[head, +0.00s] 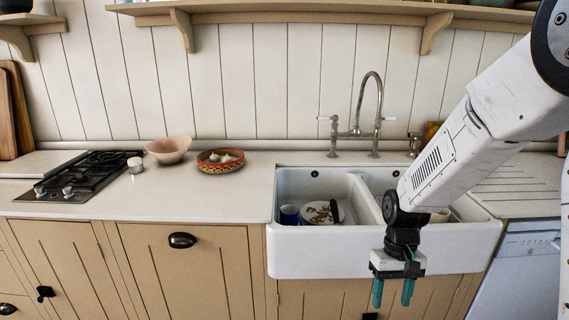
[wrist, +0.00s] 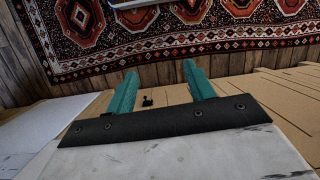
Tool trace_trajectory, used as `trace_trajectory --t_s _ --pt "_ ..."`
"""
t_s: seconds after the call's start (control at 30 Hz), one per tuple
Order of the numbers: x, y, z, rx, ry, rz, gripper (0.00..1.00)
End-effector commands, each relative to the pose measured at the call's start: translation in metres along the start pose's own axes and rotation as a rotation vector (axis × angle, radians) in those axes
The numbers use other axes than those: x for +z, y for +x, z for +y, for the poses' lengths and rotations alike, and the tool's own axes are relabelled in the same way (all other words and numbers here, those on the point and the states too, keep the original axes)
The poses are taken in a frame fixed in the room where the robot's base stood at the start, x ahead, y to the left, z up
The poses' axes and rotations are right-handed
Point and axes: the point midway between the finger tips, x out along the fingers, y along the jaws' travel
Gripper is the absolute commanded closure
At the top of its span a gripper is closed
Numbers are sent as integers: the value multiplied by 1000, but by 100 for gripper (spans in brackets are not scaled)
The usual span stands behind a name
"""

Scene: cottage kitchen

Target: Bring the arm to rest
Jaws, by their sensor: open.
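My gripper (head: 393,290) hangs at the end of my white arm in the head view, in front of the white double sink (head: 330,255). Its two teal fingers point down, spread apart, with nothing between them. In the wrist view the open fingers (wrist: 158,90) show above a dark bar, with the floor beyond them. My arm comes in from the right and covers part of the sink's right basin.
The left basin holds a blue cup (head: 289,214) and a patterned plate (head: 318,212). A faucet (head: 357,130) stands behind. A hob (head: 88,172), pink bowl (head: 168,149) and patterned bowl (head: 220,161) are on the counter. A red rug (wrist: 150,42) lies on the wooden floor.

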Motion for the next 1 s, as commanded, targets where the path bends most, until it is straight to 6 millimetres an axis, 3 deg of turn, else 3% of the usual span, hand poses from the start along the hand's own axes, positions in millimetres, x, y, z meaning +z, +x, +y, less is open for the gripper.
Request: trace_trajectory --t_s 0.03,0.2,0.5,0.7,1.0 --pt "20 -18 -1 4 10 0 46" --pt "85 -60 -3 18 50 -14 46" --pt "187 -104 -4 50 83 51 46" --pt "228 -122 -4 67 79 199 46" --pt "249 -146 -6 73 80 364 46"
